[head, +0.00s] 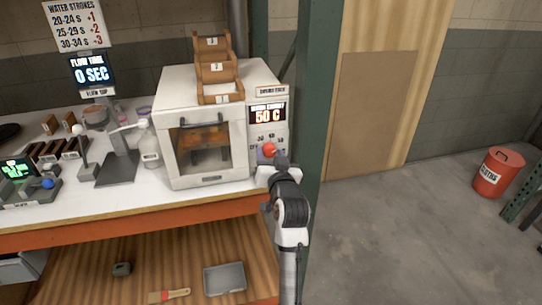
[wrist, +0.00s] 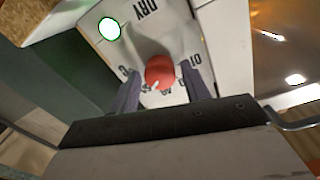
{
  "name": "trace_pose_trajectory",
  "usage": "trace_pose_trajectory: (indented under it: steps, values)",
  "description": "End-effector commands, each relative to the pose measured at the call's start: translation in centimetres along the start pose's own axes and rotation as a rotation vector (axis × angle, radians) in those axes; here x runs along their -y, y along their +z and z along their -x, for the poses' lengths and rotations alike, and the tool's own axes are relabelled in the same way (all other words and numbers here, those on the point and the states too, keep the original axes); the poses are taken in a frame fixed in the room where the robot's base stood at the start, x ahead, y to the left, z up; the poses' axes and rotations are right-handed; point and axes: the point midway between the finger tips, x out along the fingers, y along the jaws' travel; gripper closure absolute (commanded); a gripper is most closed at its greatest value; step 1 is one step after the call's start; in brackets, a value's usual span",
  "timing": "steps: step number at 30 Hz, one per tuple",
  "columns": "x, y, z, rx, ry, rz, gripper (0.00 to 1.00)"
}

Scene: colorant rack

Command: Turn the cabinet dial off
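The white cabinet (head: 212,97) stands on the bench, with a glass door and a display (head: 267,115) reading "50 C". Its red dial (head: 269,149) is low on the right front panel. In the wrist view the dial (wrist: 159,72) has a small white mark on its lower part, and panel lettering shows around it, including "DRY". My gripper (wrist: 161,72) is open, one finger on each side of the dial, with visible gaps between. I cannot tell whether the fingertips reach past the dial's face. In the head view my arm hides the panel below the dial.
A green post (head: 328,100) stands just right of the cabinet and my arm. Stepped wooden trays (head: 217,70) sit on the cabinet. A white bottle (head: 149,145) and a grey stand (head: 117,168) are left of it. A grey tray (head: 224,278) lies on the lower shelf.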

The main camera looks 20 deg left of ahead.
Motion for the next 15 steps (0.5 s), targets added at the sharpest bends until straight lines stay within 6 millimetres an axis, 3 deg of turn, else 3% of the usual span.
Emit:
trace_pose_trajectory:
  steps: [1, 8, 15]
  values:
    - [0.0, 0.01, 0.01, 0.0, 0.0, 0.0, 0.6]
    - [-0.01, 0.01, 0.02, 0.0, 0.0, 0.0, 0.89]
    - [-0.05, 0.11, 0.03, 0.0, 0.0, 0.021, 0.89]
